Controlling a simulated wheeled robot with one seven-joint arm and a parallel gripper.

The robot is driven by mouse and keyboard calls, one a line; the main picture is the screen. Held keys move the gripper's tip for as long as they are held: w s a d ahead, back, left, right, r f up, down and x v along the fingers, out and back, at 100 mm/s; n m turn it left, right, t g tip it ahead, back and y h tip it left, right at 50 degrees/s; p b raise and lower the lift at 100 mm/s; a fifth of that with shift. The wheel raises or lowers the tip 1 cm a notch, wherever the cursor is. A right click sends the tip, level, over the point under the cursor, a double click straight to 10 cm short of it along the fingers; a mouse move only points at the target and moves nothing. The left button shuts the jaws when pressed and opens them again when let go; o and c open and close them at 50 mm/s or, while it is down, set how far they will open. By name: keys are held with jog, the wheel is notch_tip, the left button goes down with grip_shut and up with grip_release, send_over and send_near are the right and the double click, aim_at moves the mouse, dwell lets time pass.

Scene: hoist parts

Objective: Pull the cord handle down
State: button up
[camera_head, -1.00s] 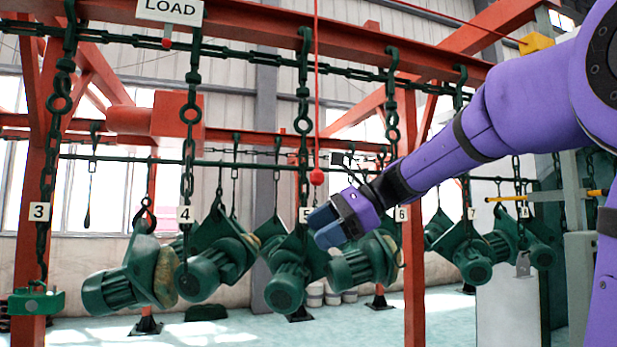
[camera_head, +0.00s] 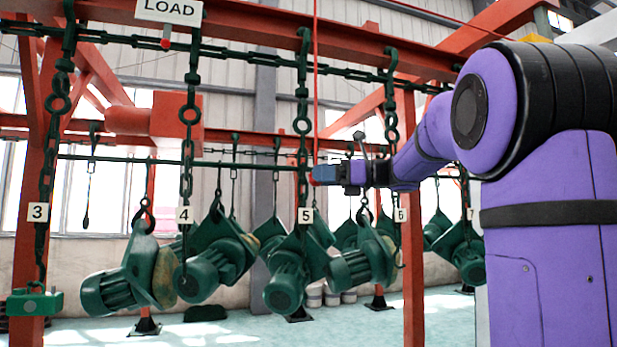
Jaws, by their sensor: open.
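A thin red cord (camera_head: 315,90) hangs straight down from above. Its red ball handle (camera_head: 312,181) is at the cord's lower end, mostly hidden behind the blue fingers of my gripper (camera_head: 324,175). My gripper reaches in from the right, roughly level, with its fingertips at the handle. The jaws are open. I cannot tell whether the ball lies between the fingers or whether they touch it.
Green chains with hooks hang from an orange-red beam (camera_head: 345,45), with number plates such as the 5 plate (camera_head: 305,215). Green motor-like parts (camera_head: 285,285) hang below the gripper. A LOAD sign (camera_head: 169,11) is at upper left. Pale floor is open below.

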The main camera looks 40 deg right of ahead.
jog(key=shift+x, duration=1.85)
jog(key=shift+c, duration=0.4)
